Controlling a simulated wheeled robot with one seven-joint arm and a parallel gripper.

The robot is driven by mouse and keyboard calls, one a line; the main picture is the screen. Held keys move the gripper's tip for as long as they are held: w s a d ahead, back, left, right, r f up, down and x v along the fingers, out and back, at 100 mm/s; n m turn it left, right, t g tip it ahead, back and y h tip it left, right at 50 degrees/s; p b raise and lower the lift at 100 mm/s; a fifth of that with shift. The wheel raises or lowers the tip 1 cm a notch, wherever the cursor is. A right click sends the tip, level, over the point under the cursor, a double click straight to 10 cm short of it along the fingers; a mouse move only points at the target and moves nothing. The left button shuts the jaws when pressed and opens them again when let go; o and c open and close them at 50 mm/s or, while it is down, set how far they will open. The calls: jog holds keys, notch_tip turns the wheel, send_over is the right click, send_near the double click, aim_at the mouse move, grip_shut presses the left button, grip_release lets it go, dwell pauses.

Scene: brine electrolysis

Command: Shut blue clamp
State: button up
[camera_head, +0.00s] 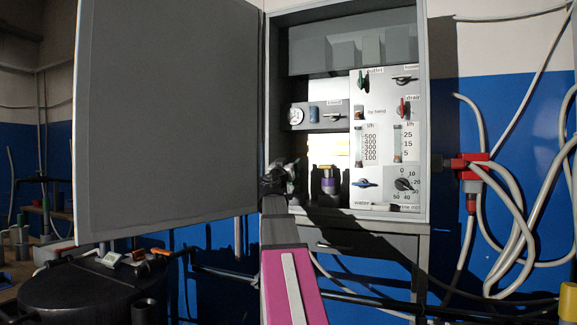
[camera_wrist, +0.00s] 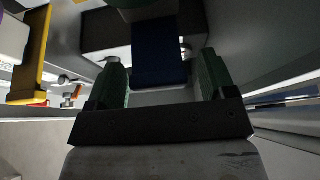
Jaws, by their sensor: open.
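A dark blue flat piece, seemingly the blue clamp (camera_wrist: 158,45), shows in the wrist view between my two green fingers. My gripper (camera_wrist: 161,72) is open, with a finger on each side of the piece and a gap to each. Contact cannot be made out. In the head view my gripper (camera_head: 280,178) is at the lower left of the open cabinet and hides what lies behind it. I cannot make out the blue clamp there. Whether the clamp stands open or shut cannot be told.
A yellow strip (camera_wrist: 31,55) hangs left of my fingers in the wrist view. The cabinet (camera_head: 423,120) has its grey door (camera_head: 170,120) swung left. Right of my gripper are a purple cylinder (camera_head: 329,187) and a panel with a blue-handled valve (camera_head: 365,184) and knobs.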

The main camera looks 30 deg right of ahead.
jog(key=v, duration=1)
jog(key=shift+s+a+f, duration=0.2)
jog(key=shift+a+f, duration=0.05)
